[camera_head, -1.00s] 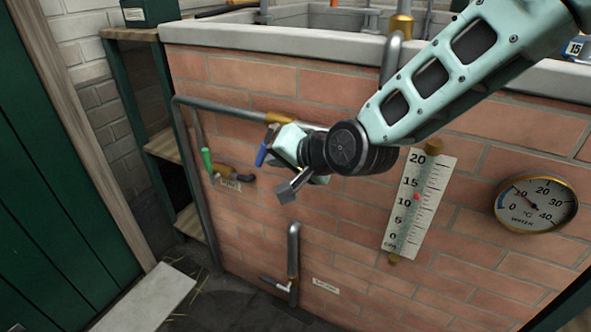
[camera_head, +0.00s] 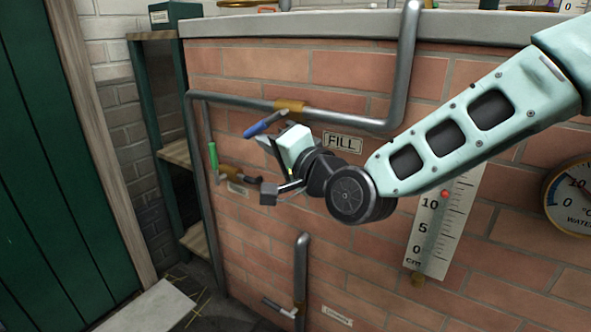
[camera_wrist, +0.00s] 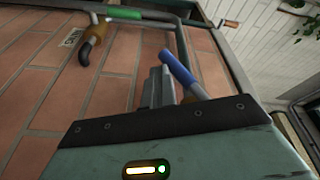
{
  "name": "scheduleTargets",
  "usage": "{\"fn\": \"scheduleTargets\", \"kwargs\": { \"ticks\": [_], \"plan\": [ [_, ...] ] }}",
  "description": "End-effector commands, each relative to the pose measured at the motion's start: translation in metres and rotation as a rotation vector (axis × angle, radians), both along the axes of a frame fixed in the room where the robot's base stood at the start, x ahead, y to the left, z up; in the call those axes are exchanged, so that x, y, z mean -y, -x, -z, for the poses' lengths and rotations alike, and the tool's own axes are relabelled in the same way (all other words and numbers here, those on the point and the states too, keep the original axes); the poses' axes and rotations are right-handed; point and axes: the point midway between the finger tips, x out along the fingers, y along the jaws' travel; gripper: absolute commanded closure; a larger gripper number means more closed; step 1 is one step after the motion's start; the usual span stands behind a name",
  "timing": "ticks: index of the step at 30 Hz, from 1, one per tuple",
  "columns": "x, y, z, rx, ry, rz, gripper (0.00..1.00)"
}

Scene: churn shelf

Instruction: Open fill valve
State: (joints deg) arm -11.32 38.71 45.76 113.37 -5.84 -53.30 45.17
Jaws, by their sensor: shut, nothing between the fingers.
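The fill valve has a blue lever (camera_head: 264,123) and a brass body (camera_head: 289,106) on the grey pipe, left of the FILL label (camera_head: 342,142). The lever slants down and left from the body, at a slight angle to the pipe. My gripper (camera_head: 264,146) is just below the lever, shut and empty. In the wrist view the two fingers of my gripper (camera_wrist: 159,87) are together. The blue lever (camera_wrist: 181,70) stands right beside them there, on the right; I cannot tell whether they touch.
A green-handled valve (camera_head: 213,157) is at left below, also seen in the wrist view (camera_wrist: 122,13). A lower pipe with a tap (camera_head: 301,268), a level scale (camera_head: 440,222) and a water dial (camera_head: 570,195) are on the brick wall. Shelves (camera_head: 174,152) stand left.

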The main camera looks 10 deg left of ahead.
Motion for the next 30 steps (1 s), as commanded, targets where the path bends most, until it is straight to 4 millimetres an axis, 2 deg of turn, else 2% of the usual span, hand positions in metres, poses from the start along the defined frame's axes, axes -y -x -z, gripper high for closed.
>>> {"fn": "scheduleTargets", "kwargs": {
  "ticks": [1,2,15,21,30],
  "plan": [
    [-0.003,-0.001,0.009,0.014,-0.045,0.000,1.00],
    [-0.004,-0.001,0.008,0.024,-0.071,0.000,1.00],
    [-0.020,-0.007,-0.010,0.145,-0.403,0.000,1.00],
    [-0.023,-0.008,-0.021,0.157,-0.434,-0.001,1.00],
    [-0.025,-0.009,-0.022,0.156,-0.432,-0.001,1.00]
  ]
}}
